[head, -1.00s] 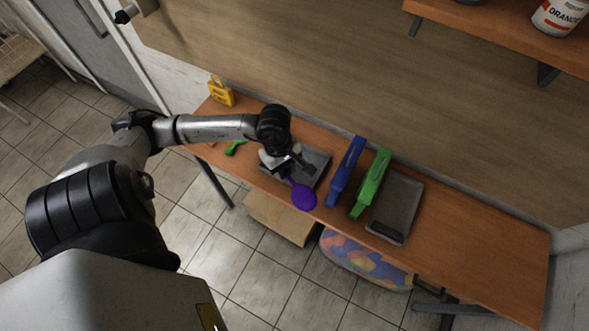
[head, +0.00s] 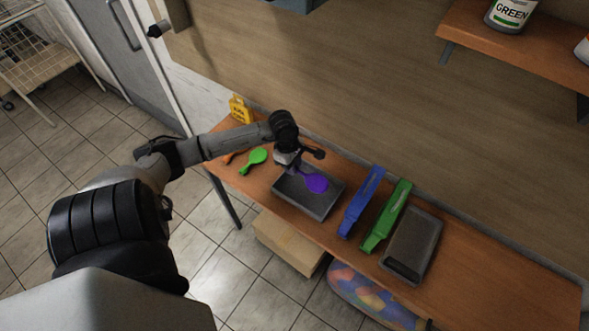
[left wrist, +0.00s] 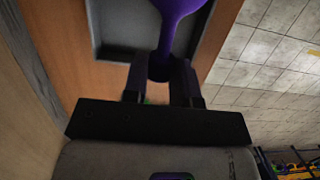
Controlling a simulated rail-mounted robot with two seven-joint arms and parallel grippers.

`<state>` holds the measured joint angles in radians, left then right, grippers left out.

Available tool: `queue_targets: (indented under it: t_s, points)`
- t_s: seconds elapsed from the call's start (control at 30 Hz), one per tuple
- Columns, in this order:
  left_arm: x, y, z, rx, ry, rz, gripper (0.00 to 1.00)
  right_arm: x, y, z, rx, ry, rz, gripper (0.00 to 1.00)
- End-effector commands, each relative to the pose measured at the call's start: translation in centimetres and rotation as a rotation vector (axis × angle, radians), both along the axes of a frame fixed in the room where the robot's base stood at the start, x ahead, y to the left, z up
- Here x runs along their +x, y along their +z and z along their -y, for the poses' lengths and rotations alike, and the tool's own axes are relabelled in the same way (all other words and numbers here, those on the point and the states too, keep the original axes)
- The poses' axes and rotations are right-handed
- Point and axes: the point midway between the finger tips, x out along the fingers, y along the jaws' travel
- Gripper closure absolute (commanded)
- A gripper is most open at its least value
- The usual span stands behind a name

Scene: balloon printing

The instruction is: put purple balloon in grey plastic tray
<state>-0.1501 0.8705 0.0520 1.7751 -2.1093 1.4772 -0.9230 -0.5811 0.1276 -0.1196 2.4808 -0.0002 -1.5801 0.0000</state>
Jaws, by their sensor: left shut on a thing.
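The purple balloon (head: 316,183) is held by its neck in my left gripper (head: 294,170), which is shut on it. In the head view the balloon appears over the grey plastic tray (head: 318,210) on the bench; whether it touches the tray floor I cannot tell. In the left wrist view the balloon (left wrist: 178,12) runs up from between the fingers (left wrist: 161,80), with the tray (left wrist: 97,30) behind it. My right gripper is in neither view.
A green balloon (head: 254,160) and an orange one (head: 235,155) lie left on the wooden bench (head: 480,262). A blue holder (head: 361,202), a green holder (head: 387,215) and a second grey tray (head: 412,246) stand to the right. A yellow sign (head: 240,110) stands at the back left.

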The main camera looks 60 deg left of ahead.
Motion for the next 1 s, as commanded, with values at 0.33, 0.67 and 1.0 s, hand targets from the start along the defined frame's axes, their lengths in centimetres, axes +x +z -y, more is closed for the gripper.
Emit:
queue_targets:
  t_s: [0.33,0.67,1.0]
  points:
    - [1.0,-1.7,-1.2,-0.003,0.0,-0.002,0.93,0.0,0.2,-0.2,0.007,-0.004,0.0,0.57]
    - [1.0,-4.9,-1.2,-0.001,-0.001,0.001,0.93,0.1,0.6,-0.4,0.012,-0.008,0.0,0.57]
    - [1.0,-5.2,-1.2,0.001,-0.003,0.0,0.93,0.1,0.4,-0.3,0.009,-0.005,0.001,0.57]
